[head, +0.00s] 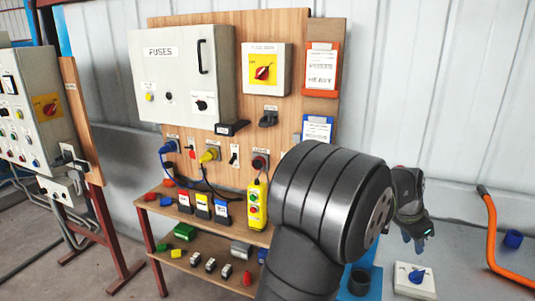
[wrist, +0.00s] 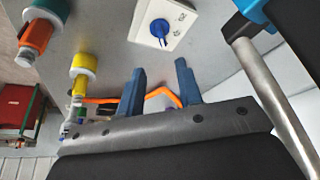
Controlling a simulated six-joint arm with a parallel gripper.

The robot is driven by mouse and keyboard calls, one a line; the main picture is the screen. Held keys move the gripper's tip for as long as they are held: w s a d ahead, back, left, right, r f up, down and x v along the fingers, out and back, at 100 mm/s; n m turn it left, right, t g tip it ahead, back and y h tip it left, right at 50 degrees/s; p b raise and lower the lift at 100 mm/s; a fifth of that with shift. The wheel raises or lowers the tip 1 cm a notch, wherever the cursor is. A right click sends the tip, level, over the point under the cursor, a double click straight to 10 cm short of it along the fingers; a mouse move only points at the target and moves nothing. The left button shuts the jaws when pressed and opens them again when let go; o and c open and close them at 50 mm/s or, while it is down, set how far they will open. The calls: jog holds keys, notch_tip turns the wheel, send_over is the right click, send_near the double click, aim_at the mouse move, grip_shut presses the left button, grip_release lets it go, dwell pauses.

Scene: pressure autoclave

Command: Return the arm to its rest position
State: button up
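My gripper (head: 421,240) hangs at the right of the head view, beyond the thick black arm link, pointing down. In the wrist view its two blue fingers (wrist: 159,68) stand apart with nothing between them, so it is open and empty. A white switch box with a blue knob (head: 414,279) lies below the gripper on a grey surface. The same box also shows in the wrist view (wrist: 162,28), beyond the fingertips and apart from them.
A wooden panel (head: 262,105) carries a fuse box (head: 182,75), plugs and switches. A shelf below it holds small coloured modules. A yellow pendant (head: 255,204) hangs close to my arm. An orange pipe (head: 492,235) rises at the right. A grey control cabinet (head: 30,110) stands left.

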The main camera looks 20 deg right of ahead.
jog(key=x, duration=1.4)
jog(key=shift+a, duration=0.1)
jog(key=s+v, duration=0.1)
jog(key=v, duration=1.6)
jog(key=x, duration=1.7)
jog(key=shift+w+f, duration=0.2)
jog(key=shift+w, duration=0.2)
jog(key=shift+r+n, duration=0.15)
jog(key=shift+n, duration=0.45)
jog(key=s+v, duration=0.1)
jog(key=v, duration=1.7)
jog(key=n+t+y, duration=0.1)
jog(key=n+t, duration=0.2)
jog(key=n, duration=0.3)
send_over(416, 272)
jog(key=a, duration=0.2)
notch_tip(416, 272, down, 11)
jog(key=shift+w+d+f, duration=0.1)
jog(key=shift+f, duration=0.15)
jog(key=shift+d+f+n, duration=0.3)
jog(key=shift+d+f, duration=0.05)
jog(key=shift+f, duration=0.4)
jog(key=shift+o, duration=0.5)
